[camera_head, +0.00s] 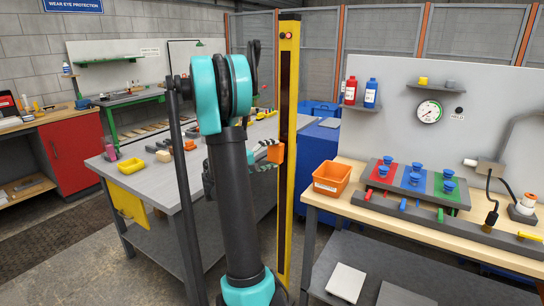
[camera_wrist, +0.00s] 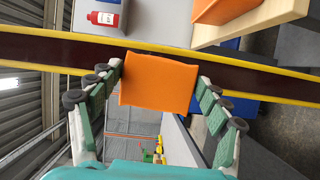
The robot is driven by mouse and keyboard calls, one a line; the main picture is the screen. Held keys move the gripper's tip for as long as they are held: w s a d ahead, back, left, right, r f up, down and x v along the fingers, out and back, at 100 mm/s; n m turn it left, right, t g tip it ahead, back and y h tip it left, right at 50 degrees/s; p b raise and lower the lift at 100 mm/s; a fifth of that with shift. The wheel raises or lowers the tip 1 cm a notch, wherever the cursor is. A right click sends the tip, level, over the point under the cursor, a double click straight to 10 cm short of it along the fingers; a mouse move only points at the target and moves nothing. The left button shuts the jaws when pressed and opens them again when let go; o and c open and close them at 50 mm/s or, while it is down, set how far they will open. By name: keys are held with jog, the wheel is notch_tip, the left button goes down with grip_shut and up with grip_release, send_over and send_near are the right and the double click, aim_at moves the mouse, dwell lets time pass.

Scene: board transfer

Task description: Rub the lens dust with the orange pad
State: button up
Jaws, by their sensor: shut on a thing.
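My gripper (camera_wrist: 159,84) is shut on the orange pad (camera_wrist: 158,68), one finger on each side of it. In the head view the orange pad (camera_head: 276,152) is held up in the air, in front of the tall yellow post (camera_head: 284,235). The post has a long dark face (camera_head: 288,90) and a small red light near its top. In the wrist view the post (camera_wrist: 45,45) runs across behind the pad, partly hidden by it. I cannot tell whether the pad touches the post. I make out no dust on the dark face.
A wooden bench (camera_head: 480,257) at right carries an orange bin (camera_head: 331,180) and a fixture with blue knobs. A blue cabinet (camera_head: 318,150) stands behind the post.

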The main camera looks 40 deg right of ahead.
aim_at(283, 155)
jog(key=shift+w+d, duration=0.25)
jog(key=shift+d, duration=0.4)
jog(key=shift+s, duration=0.15)
jog(key=shift+s+d, duration=0.35)
jog(key=shift+s, duration=0.5)
jog(key=shift+s+d, duration=0.3)
jog(key=shift+s, duration=0.55)
jog(key=shift+d, duration=0.15)
jog(key=shift+w+a, duration=0.2)
jog(key=shift+w, duration=0.45)
jog(key=shift+w+a, duration=0.25)
jog(key=shift+w, duration=0.45)
jog(key=shift+w+a, duration=0.2)
jog(key=shift+w, duration=0.45)
jog(key=shift+c, duration=0.5)
jog(key=shift+s+a, duration=0.4)
jog(key=shift+a, duration=0.5)
jog(key=shift+s+a, duration=0.45)
jog(key=shift+a, duration=0.5)
jog(key=shift+s+a, duration=0.4)
jog(key=shift+a, duration=0.5)
